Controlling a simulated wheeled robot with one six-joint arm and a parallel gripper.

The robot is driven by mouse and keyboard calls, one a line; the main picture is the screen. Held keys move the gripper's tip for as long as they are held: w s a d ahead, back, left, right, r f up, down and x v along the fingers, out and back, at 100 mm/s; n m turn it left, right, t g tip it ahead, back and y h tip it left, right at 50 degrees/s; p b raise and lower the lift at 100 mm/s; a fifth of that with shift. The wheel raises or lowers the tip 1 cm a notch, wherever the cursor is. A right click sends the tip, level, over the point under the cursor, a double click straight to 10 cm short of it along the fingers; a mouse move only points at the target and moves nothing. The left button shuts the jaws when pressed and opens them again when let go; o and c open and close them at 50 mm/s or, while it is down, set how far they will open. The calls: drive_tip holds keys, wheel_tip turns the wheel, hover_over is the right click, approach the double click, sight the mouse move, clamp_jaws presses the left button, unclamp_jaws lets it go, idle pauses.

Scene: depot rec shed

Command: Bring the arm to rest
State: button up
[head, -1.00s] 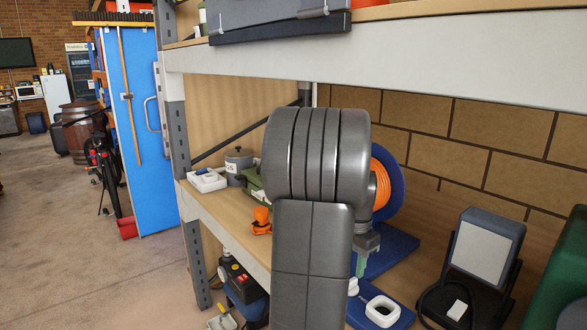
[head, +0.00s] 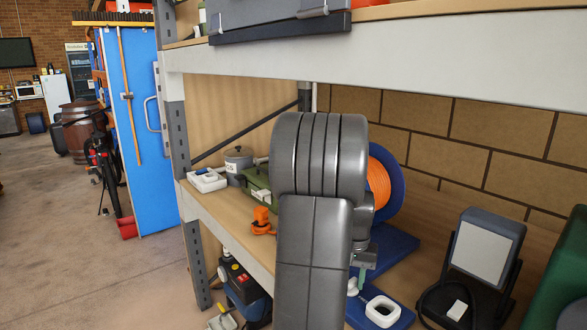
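My arm, dark grey, stands upright in the middle of the head view in front of the shelf, with its thick ribbed joint above a long flat link. A small grey part of my wrist shows at the arm's right edge, low over the blue mat (head: 399,244).
Around the arm on the shelf are an orange cable reel (head: 380,183), a green case (head: 258,190), an orange item (head: 262,220), a white ring-like block (head: 382,311) and a work lamp (head: 482,250). The upper shelf beam (head: 400,55) crosses above. Floor at left is open.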

drive_tip(key=shift+n, duration=1.2)
